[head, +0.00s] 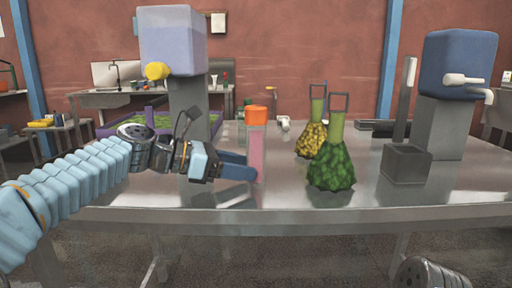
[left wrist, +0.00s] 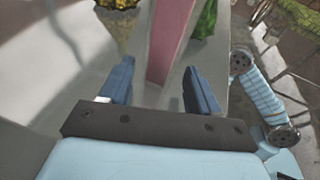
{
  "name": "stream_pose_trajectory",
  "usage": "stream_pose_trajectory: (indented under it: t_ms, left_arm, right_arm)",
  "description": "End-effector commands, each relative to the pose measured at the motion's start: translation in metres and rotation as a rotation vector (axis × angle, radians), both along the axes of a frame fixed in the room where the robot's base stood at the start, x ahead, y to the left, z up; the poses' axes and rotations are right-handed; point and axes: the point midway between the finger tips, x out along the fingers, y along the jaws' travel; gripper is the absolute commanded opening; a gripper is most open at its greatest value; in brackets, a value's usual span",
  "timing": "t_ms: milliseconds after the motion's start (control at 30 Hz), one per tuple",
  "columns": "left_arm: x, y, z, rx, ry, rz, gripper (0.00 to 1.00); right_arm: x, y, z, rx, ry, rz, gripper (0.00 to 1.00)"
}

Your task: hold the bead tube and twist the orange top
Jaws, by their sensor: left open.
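The bead tube (head: 256,152) stands upright on the metal table, pink and see-through, with an orange top (head: 256,115). My left gripper (head: 250,172) reaches in from the left at the tube's lower part, below the orange top. In the left wrist view the pink tube (left wrist: 172,38) shows between the two open blue fingers (left wrist: 158,72), with a gap on each side. The orange top is out of that view. My right gripper is not in view; only a part of my right arm shows at the bottom right.
A green-filled flask (head: 331,165) and a yellow-filled flask (head: 311,140) stand just right of the tube. A lilac-topped machine (head: 172,38) with a yellow knob stands behind my left arm. The front table edge is clear.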

Motion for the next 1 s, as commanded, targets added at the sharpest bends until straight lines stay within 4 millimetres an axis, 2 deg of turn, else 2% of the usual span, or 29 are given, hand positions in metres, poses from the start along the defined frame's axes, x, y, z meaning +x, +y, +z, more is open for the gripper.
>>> stream_pose_trajectory:
  t_ms: [33, 200, 600, 800, 967, 1000]
  left_arm:
    - [0.001, -0.007, 0.003, -0.001, 0.000, -0.002, 0.62]
    - [0.006, -0.021, -0.003, -0.001, 0.001, -0.001, 0.62]
    - [0.008, -0.026, -0.006, -0.001, -0.001, 0.001, 0.62]
    - [0.008, -0.026, -0.006, -0.001, -0.001, 0.001, 0.31]
    - [0.008, -0.026, -0.006, -0.001, -0.001, 0.001, 0.29]
    - [0.008, -0.026, -0.006, -0.001, -0.001, 0.001, 0.29]
  right_arm:
    - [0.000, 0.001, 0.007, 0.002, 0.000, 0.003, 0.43]
    - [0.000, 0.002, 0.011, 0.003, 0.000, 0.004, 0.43]
    - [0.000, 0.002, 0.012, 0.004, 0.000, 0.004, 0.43]
    - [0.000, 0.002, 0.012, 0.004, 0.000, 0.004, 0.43]
    - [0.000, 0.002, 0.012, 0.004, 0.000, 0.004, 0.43]
    - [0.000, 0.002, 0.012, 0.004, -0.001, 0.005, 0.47]
